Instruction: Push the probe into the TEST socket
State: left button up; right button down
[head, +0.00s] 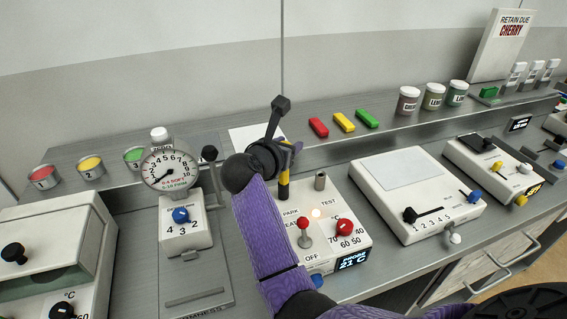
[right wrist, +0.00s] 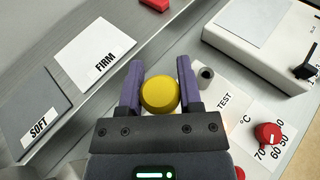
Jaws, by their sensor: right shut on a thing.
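The probe has a yellow grip; its side shows in the head view (head: 284,178) and its round top in the right wrist view (right wrist: 160,94). My right gripper (head: 286,158) is shut on the probe, with a purple finger on each side of the yellow top in the right wrist view (right wrist: 160,88). The probe is roughly upright above the PARK label. Whether its lower end sits in a socket there I cannot tell. The TEST socket (head: 320,181) is a short grey upright tube just right of the probe, with a dark open top (right wrist: 205,74). My left gripper is not in view.
The white control box (head: 335,252) carries a red lever (head: 303,226) and a red knob (head: 344,228) in front of the sockets. A dial gauge (head: 170,168) stands to the left. A larger white box (head: 440,210) stands to the right. Red, yellow and green blocks lie behind.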

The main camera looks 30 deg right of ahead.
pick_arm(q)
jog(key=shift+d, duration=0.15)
pick_arm(e)
jog(key=shift+r, duration=0.2)
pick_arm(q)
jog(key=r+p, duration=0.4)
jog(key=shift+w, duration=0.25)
pick_arm(e)
notch_tip(320, 180, up, 28)
jog(key=shift+f, duration=0.25)
